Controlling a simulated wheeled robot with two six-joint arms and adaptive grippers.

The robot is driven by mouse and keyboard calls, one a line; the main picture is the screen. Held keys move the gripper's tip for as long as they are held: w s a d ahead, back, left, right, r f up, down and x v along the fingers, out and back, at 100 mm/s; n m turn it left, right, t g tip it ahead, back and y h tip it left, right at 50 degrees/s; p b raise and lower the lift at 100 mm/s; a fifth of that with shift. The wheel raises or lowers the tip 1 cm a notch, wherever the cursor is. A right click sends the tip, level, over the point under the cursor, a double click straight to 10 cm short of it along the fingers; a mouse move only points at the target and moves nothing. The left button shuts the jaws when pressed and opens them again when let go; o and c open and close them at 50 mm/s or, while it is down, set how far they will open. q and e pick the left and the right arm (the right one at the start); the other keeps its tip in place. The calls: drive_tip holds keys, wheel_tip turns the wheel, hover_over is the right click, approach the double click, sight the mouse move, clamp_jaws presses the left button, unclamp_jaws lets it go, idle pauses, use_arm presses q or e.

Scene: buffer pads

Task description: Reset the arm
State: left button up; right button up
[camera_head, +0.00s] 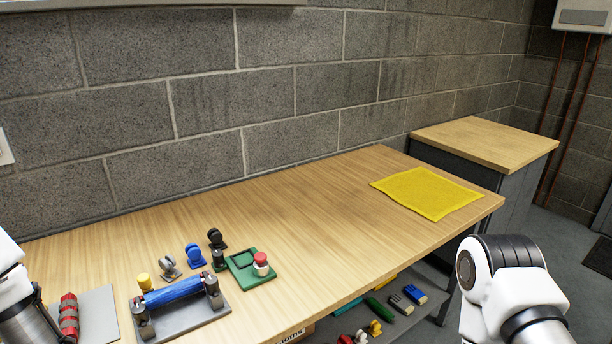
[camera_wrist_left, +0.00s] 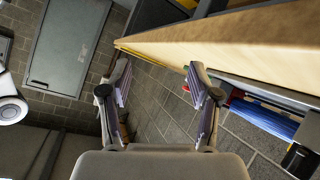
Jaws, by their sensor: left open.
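My left gripper (camera_wrist_left: 159,78) is open and empty in the left wrist view, its two fingers spread apart beside the wooden table edge. In the head view, only part of my left arm (camera_head: 20,300) shows at the left edge. My right arm (camera_head: 510,285) shows at the lower right, bent beside the table's front edge. My right gripper is out of view.
The wooden table (camera_head: 300,210) carries a blue roller (camera_head: 174,291) on a grey stand, a red ribbed piece (camera_head: 68,316), a green base (camera_head: 240,270), small blue and black parts, and a yellow mat (camera_head: 425,193). Its middle is clear. Several parts lie on a lower shelf.

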use_arm(q)
drive_tip(key=s+a+f+n+g+y+p, duration=0.1)
drive_tip(key=s+a+f+n+g+y, duration=0.1)
drive_tip(key=s+f, duration=0.7)
drive_tip(key=s+a+f+n+g+y+p, duration=0.1)
drive_tip(key=s+a+f+n+g+y, duration=0.1)
drive_tip(key=s+f+g+y, duration=0.3)
drive_tip(key=s+a+f+y, duration=0.1)
drive_tip(key=s+f, duration=0.3)
drive_tip(key=s, duration=0.1)
drive_tip(key=shift+a+g, duration=0.4)
drive_tip(key=shift+w, duration=0.1)
